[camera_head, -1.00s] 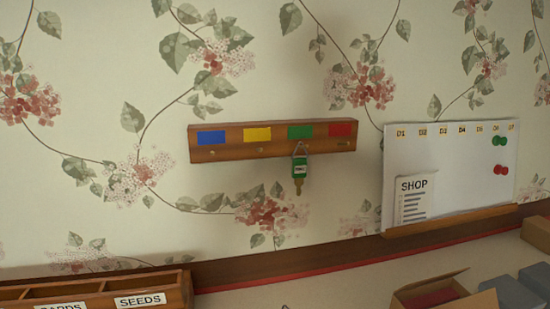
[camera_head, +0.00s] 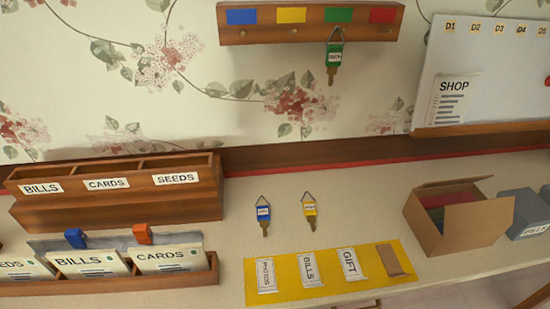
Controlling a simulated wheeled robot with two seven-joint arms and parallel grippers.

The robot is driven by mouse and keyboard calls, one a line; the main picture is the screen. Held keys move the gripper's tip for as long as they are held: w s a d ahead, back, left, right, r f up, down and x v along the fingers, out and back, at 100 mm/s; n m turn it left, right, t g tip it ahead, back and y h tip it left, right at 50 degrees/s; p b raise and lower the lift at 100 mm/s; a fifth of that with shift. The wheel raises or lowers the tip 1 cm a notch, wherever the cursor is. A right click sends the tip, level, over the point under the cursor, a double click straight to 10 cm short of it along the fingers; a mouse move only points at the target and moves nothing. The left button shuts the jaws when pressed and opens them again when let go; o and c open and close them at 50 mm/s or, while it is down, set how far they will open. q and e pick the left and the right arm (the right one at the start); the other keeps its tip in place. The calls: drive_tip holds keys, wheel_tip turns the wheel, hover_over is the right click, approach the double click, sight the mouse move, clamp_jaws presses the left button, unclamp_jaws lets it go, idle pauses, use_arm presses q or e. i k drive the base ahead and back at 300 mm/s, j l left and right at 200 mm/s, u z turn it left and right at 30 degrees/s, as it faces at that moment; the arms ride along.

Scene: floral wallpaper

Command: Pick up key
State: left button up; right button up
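A key with a green tag (camera_head: 334,56) hangs from a peg under the green square of the wooden key rack (camera_head: 312,34) on the wall. A key with a blue tag (camera_head: 263,214) and a key with a yellow tag (camera_head: 310,209) lie side by side on the counter below the rack. The rack also has blue, yellow and red squares, and no keys hang under these. Neither of my grippers is in view.
A wooden sorter (camera_head: 118,205) labelled bills, cards and seeds stands at left, with a card holder (camera_head: 203,278) before it. A yellow mat (camera_head: 385,255) with labelled packets lies in front of the keys. An open cardboard box (camera_head: 470,231) stands right. Counter around the keys is clear.

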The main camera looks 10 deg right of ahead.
sight(263, 212)
drive_tip(key=j+z, duration=0.2)
drive_tip(key=j, duration=0.2)
drive_tip(key=k+j+z, duration=0.2)
drive_tip(key=j, duration=0.2)
drive_tip(key=j+z, duration=0.2)
drive_tip(key=j, duration=0.2)
drive_tip(key=k+j+z, duration=0.15)
drive_tip(key=j, duration=0.2)
drive_tip(key=k+j, duration=0.05)
